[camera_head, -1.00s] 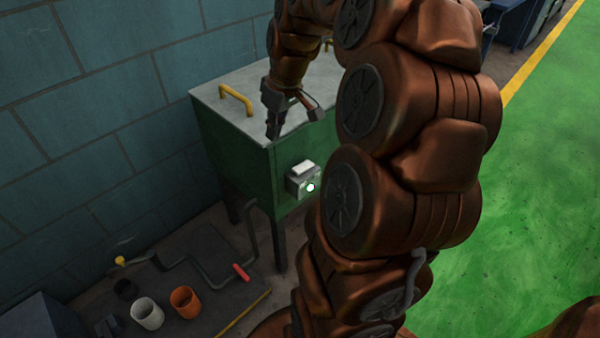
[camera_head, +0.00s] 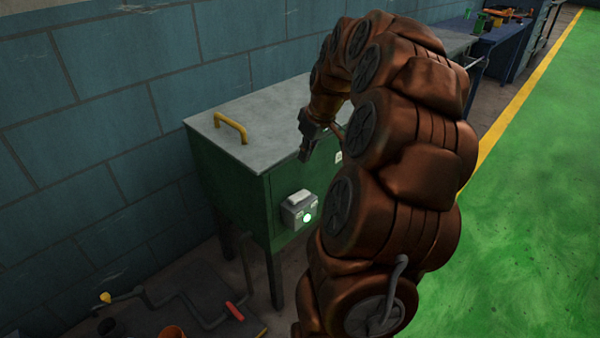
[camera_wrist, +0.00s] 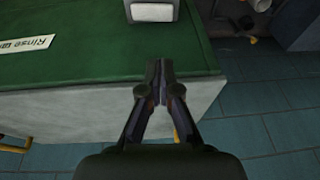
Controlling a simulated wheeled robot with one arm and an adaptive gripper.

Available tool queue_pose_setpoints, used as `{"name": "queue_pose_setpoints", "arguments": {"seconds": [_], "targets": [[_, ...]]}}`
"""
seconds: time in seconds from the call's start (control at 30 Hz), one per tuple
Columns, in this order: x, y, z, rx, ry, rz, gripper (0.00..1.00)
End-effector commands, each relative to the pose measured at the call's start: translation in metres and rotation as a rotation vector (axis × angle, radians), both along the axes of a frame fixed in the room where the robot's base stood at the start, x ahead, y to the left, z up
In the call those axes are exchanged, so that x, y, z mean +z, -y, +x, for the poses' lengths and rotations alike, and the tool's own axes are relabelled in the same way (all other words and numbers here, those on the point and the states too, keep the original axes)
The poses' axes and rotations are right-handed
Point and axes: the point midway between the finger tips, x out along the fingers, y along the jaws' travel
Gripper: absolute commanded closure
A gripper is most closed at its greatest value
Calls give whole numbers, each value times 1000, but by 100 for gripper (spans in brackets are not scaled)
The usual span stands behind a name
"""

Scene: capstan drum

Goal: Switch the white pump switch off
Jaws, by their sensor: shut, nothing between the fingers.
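The pump switch is a grey box with a white rocker (camera_head: 299,196) on the green front of a metal-topped cabinet (camera_head: 240,203). A green lamp (camera_head: 307,218) glows on the box. In the wrist view, the white and grey switch box (camera_wrist: 151,11) is cut off by the top edge, and its lamp is not seen. My gripper (camera_head: 305,157) is shut and empty near the cabinet's top front edge, above the switch and apart from it. In the wrist view, my gripper's fingertips (camera_wrist: 159,65) point toward the box across green panel. I cannot tell the rocker's position.
A yellow handle (camera_head: 231,126) stands on the grey cabinet top. A white label (camera_wrist: 26,45) starting "Rinse" is on the green front. A red-gripped crank (camera_head: 234,311) and an orange cup (camera_head: 172,332) are low at left. Open green floor (camera_head: 540,200) is at right.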

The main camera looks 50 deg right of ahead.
Motion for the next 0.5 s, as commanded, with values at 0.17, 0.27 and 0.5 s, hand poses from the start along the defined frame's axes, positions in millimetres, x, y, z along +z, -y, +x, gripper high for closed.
{"name": "queue_pose_setpoints", "arguments": {"seconds": [0.17, 0.27, 0.5], "targets": [[-27, -3, 6, 1, -6, 6, 100], [-44, -4, 11, 1, -7, 7, 100], [-83, -6, 23, 0, -5, 4, 100]]}}
